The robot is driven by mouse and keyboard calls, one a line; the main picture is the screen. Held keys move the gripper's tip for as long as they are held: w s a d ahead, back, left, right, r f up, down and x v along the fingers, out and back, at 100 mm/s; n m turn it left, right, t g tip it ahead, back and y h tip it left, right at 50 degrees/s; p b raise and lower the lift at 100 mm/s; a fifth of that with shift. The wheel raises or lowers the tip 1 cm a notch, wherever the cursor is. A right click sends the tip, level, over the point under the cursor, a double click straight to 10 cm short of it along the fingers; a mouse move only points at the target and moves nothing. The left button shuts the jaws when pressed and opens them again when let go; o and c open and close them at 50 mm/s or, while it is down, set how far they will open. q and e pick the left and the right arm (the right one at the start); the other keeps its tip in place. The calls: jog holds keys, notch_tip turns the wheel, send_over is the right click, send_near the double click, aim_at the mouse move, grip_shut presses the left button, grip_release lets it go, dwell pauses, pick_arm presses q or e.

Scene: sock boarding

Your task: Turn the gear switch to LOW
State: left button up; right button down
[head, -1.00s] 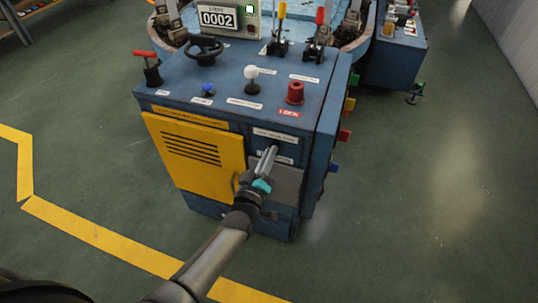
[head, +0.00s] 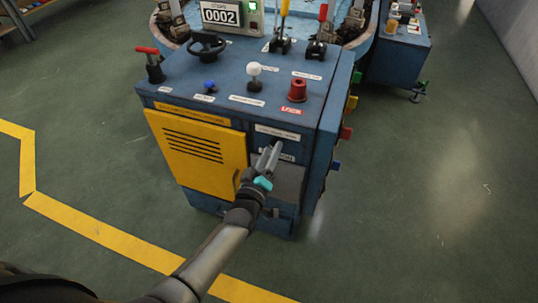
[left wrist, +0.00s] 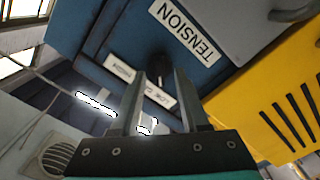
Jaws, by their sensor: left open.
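A small dark knob (left wrist: 159,64), which looks like the gear switch, sits on the blue front panel (left wrist: 115,40) of the machine, between white labels. My left gripper (head: 273,150) is open in front of this panel, right of the yellow door. In the left wrist view its two fingers (left wrist: 158,82) stand on either side of the knob in the picture; I cannot tell whether they touch it. In the head view the gripper hides most of the knob, so its setting is unclear. My right gripper is not in view.
A yellow slatted door (head: 195,150) is left of the gripper. The console top holds a black handwheel (head: 207,45), a white ball lever (head: 254,76) and a red button (head: 297,90). A TENSION label (left wrist: 185,32) is near the knob. Green floor (head: 420,220) is clear at right.

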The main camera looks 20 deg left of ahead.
pick_arm(q)
jog(key=shift+s, duration=0.15)
jog(key=s+p, duration=0.3)
jog(key=s, duration=1.2)
jog(key=shift+a+p, duration=0.25)
jog(key=shift+p, duration=0.15)
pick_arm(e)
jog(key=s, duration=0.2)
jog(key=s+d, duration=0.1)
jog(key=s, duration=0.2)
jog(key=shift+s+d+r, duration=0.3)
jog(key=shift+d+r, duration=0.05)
pick_arm(q)
jog(key=s+a+f+m+g, duration=0.1)
jog(key=s+f+m+g, duration=0.35)
jog(key=f, duration=0.65)
jog(key=s+a+f+m+g, duration=0.1)
jog(key=s+f+m+g, duration=0.25)
jog(key=s+f, duration=0.45)
jog(key=s+a+f+m+g+y, duration=0.1)
jog(key=s+a+f+m+g, duration=0.2)
jog(key=s+f, duration=0.8)
jog(key=s+a+g, duration=0.2)
jog(key=g, duration=0.2)
jog(key=shift+s+f+g, duration=0.15)
jog(key=shift+s+g, duration=0.05)
jog(key=shift+g, duration=0.2)
